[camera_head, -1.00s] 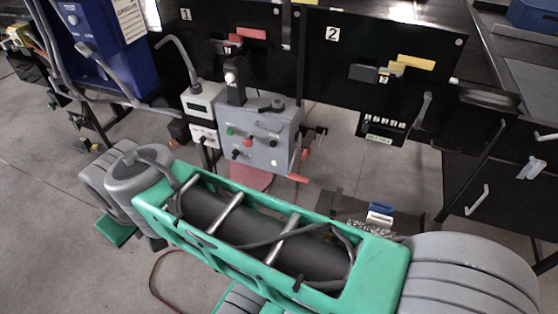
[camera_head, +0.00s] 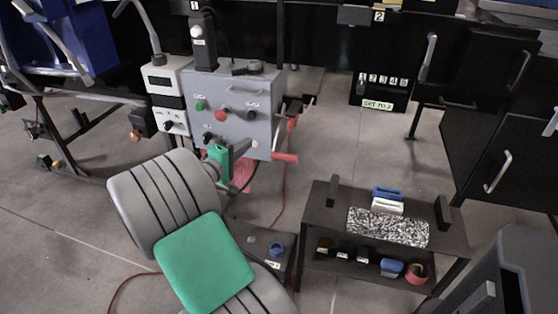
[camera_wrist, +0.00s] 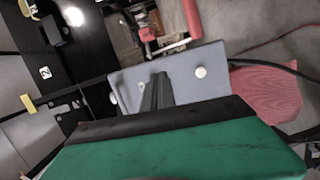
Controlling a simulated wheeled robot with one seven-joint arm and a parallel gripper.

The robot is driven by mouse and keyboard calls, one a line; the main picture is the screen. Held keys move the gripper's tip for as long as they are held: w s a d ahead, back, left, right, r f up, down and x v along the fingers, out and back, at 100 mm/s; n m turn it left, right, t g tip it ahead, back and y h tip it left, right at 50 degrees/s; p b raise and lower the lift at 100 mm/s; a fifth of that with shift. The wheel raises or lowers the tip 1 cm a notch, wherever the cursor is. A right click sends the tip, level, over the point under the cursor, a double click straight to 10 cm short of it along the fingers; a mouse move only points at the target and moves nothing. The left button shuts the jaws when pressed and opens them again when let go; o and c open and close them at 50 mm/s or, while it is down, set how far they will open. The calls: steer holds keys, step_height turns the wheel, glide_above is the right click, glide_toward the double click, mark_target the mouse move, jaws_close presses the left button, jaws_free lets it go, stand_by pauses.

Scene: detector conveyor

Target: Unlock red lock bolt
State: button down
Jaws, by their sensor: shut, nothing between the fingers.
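A red handle (camera_head: 285,157) sticks out at the lower right of the grey control box (camera_head: 262,95). A smaller red part (camera_head: 292,123) is above it on the box's side. I cannot tell which of them is the lock bolt. In the wrist view a red cylinder (camera_wrist: 193,18) and a red part (camera_wrist: 145,33) show beyond the grey box (camera_wrist: 200,72). My gripper (camera_wrist: 160,80) is shut and empty, its dark fingers in front of the grey box face. In the head view my gripper (camera_head: 240,150) is by the box's lower front; contact cannot be told.
A low black table (camera_head: 322,205) with a speckled block and small blocks stands at the right. A white meter box (camera_head: 165,88) is left of the grey box. Black cabinets (camera_head: 480,110) stand at the right. A red cable lies on the floor, and a pink-red surface (camera_wrist: 265,95) is below the box.

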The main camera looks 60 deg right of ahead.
steer(key=shift+s+d+f+n+h, duration=0.1)
steer(key=shift+s+d+n+h, duration=0.2)
steer(key=shift+s+d+h, duration=0.1)
steer(key=d, duration=0.7)
steer(key=s+d, duration=0.1)
steer(key=d, duration=0.2)
steer(key=shift+s+d+b, duration=0.1)
steer(key=shift+d+b, duration=0.05)
steer(key=shift+b, duration=0.2)
steer(key=s, duration=0.2)
steer(key=shift+s, duration=0.75)
steer(key=shift+d, duration=0.1)
